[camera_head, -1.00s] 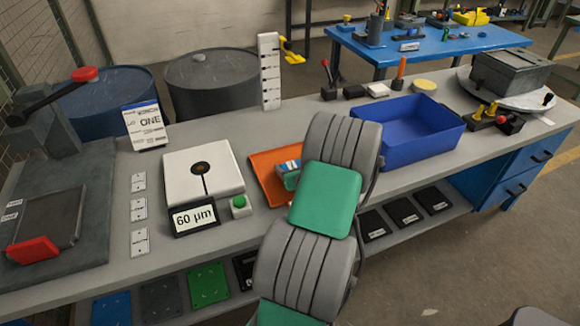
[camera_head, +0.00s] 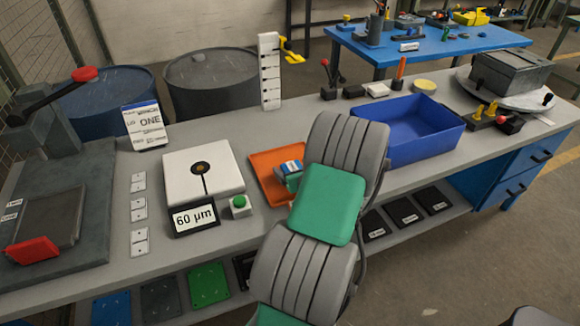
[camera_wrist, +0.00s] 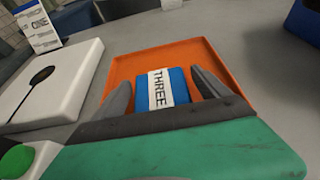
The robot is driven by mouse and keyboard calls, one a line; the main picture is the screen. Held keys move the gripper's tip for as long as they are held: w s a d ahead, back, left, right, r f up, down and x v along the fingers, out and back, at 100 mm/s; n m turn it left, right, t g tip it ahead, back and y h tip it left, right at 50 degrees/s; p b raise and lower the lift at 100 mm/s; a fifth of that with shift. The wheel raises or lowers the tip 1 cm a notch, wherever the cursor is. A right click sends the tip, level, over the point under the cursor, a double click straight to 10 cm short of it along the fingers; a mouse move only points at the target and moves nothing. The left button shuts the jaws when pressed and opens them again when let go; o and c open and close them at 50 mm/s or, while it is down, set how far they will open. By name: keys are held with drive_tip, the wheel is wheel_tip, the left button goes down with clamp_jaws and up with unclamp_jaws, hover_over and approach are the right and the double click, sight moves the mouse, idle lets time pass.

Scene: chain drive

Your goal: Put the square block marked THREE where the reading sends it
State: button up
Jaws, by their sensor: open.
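The square block marked THREE (camera_wrist: 163,90) is blue with a white label and lies in the orange tray (camera_wrist: 193,50). The block (camera_head: 291,166) and the tray (camera_head: 262,173) also show in the head view, partly hidden by my arm. My gripper (camera_wrist: 165,88) is open, with one finger on each side of the block; I cannot tell whether they touch it. The white gauge (camera_head: 200,172) left of the tray has a display (camera_head: 194,217) reading 60 µm. A card (camera_head: 145,125) behind it shows the word ONE; its smaller print is unreadable.
A green button (camera_head: 239,204) stands beside the display. Small white plates (camera_head: 139,210) lie left of the gauge. A blue bin (camera_head: 425,145) stands right of my arm. Coloured plates (camera_head: 209,284) and black ones (camera_head: 403,210) lie on the lower shelf.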

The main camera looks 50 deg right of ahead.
drive_tip(key=v, duration=1)
drive_tip(key=shift+s, duration=0.1)
